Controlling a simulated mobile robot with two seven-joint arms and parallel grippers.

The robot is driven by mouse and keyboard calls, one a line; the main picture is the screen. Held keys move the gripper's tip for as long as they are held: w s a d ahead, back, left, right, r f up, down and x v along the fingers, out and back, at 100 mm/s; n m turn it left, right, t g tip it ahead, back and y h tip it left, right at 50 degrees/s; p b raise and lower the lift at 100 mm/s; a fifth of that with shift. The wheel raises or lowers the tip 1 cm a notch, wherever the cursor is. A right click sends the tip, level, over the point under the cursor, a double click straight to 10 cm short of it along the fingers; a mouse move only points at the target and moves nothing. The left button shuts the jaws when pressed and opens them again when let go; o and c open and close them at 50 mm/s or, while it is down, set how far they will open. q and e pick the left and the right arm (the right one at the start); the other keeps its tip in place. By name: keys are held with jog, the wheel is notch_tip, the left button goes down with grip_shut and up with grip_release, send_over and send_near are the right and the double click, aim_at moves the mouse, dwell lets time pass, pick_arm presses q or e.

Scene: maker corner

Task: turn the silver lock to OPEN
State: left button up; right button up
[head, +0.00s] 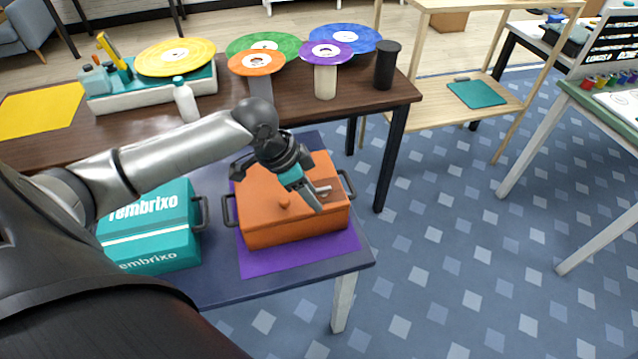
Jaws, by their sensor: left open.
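An orange box (290,227) with dark side handles sits on a purple mat (300,257) on the low dark table. A small silver piece (324,190), which looks like the silver lock, is on the box top near its right side. Its setting and any OPEN marking are too small to read. My left gripper (315,202) reaches in from the left over the box top, open, with its fingers beside the silver piece. I cannot tell whether they touch it. A small orange knob (284,205) is left of the fingers. My right gripper is not in view.
A teal box (150,235) stands left of the orange box, under my left arm. Behind, a brown table (400,92) holds colored discs, a white bottle (185,101) and a black cylinder (386,65).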

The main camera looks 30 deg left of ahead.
pick_arm(q)
jog(key=w+a+r, duration=0.2)
jog(key=a+r, duration=0.3)
jog(key=r, duration=0.4)
jog(key=b, duration=0.4)
send_near(322, 188)
jog(key=x, duration=0.7)
jog(key=shift+f, duration=0.15)
jog(key=shift+w+d+f, duration=0.15)
jog(key=shift+f, duration=0.2)
jog(key=c, duration=0.4)
grip_shut()
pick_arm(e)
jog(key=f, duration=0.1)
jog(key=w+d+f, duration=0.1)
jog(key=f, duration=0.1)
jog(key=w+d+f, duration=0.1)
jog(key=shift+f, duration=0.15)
